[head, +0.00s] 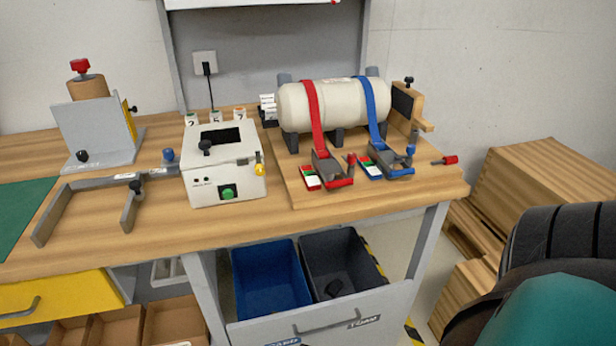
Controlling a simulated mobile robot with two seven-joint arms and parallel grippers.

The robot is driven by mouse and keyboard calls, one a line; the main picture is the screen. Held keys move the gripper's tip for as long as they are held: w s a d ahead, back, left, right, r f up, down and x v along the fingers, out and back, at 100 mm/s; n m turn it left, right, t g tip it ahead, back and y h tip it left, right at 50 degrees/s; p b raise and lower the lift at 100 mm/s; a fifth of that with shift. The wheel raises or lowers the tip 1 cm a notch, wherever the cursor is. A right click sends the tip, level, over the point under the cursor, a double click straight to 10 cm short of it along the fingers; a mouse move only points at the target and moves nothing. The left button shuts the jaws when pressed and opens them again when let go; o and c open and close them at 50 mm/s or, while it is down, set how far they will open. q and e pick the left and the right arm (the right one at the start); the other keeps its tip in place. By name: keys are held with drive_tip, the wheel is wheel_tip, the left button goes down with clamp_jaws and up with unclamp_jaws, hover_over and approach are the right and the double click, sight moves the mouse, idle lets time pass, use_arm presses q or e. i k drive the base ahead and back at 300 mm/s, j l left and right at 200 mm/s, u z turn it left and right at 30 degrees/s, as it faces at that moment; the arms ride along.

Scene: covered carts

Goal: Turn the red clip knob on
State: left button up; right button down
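The red clip (341,182) is a dark buckle with a red edge at the lower end of the red strap (315,110). The strap runs over a cream tank (345,103) on the wooden bench. A small red knob (351,159) stands at the right side of this clip. A small plate (312,178) with red, white and green areas lies to its left. I cannot tell from this view whether the knob is on or off. Neither of my grippers is in view.
A blue clip (398,172) on a blue strap (376,107) sits close to the right. A loose-looking red handle (448,160) lies farther right. A white box (222,175) with a green button stands left. A dark ribbed and teal shape fills the lower right corner.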

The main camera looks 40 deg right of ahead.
sight(352, 159)
drive_tip(key=z, duration=1.65)
